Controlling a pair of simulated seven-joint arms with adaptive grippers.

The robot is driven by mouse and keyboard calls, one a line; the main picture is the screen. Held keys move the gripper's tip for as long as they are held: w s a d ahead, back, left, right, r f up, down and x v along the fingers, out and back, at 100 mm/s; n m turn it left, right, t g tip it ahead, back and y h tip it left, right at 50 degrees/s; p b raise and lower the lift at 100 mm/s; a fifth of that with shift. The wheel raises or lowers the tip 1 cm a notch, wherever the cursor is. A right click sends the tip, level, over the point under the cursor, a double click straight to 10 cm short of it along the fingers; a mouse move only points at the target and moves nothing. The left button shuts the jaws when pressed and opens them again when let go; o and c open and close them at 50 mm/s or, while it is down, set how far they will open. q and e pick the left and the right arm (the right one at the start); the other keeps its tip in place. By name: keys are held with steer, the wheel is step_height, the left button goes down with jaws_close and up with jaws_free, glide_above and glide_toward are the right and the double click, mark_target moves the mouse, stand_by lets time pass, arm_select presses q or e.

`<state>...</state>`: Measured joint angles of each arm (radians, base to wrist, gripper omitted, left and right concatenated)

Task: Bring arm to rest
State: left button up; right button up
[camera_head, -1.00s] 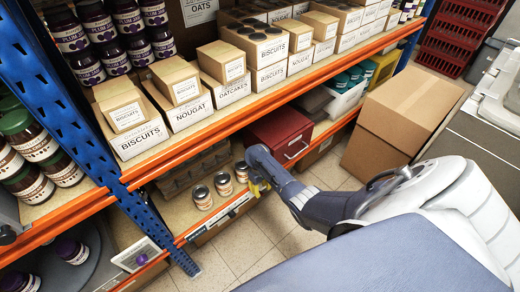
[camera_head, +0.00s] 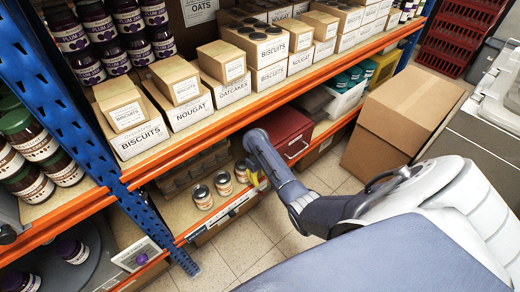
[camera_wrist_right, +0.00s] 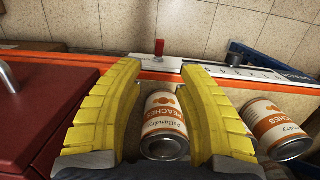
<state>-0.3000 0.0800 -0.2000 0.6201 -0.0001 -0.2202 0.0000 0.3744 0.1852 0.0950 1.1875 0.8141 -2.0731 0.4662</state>
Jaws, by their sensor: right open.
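My right gripper (camera_head: 258,181) is at the lower shelf, its yellow fingers partly hidden behind my wrist in the head view. In the right wrist view the gripper (camera_wrist_right: 165,85) is open, its two yellow fingers spread apart. A peaches jar (camera_wrist_right: 165,127) with a white and orange label shows between the fingers, with visible gaps beside it. A second peaches jar (camera_wrist_right: 275,130) is outside the fingers, to the right. In the head view, jars (camera_head: 202,196) stand in a short row left of the gripper. My left gripper is not in view.
The orange front beam (camera_wrist_right: 90,70) with a label strip (camera_wrist_right: 240,73) runs past the fingertips. A dark red box (camera_head: 280,136) stands close beside my right gripper. The upper shelf (camera_head: 240,112) is above it. A large cardboard box (camera_head: 405,115) is on the floor. Floor tiles (camera_head: 240,245) in front are clear.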

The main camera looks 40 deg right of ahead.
steer(key=shift+f, duration=0.1)
steer(key=s+a+f, duration=0.3)
steer(key=s+f, duration=0.8)
steer(key=f, duration=0.1)
steer(key=s+a+f, duration=0.3)
steer(key=s+f, duration=0.7)
steer(key=f, duration=0.2)
steer(key=s+a+f+n+t, duration=0.1)
steer(key=s+a+f, duration=0.1)
steer(key=s, duration=0.7)
steer(key=s+a+f+n, duration=0.1)
steer(key=s+f, duration=0.4)
steer(key=s, duration=0.5)
steer(key=s+a+f+n+t, duration=0.1)
steer(key=s+a+f, duration=0.2)
steer(key=s, duration=0.7)
steer(key=shift+a+f+t, duration=0.25)
steer(key=shift+a+t, duration=0.05)
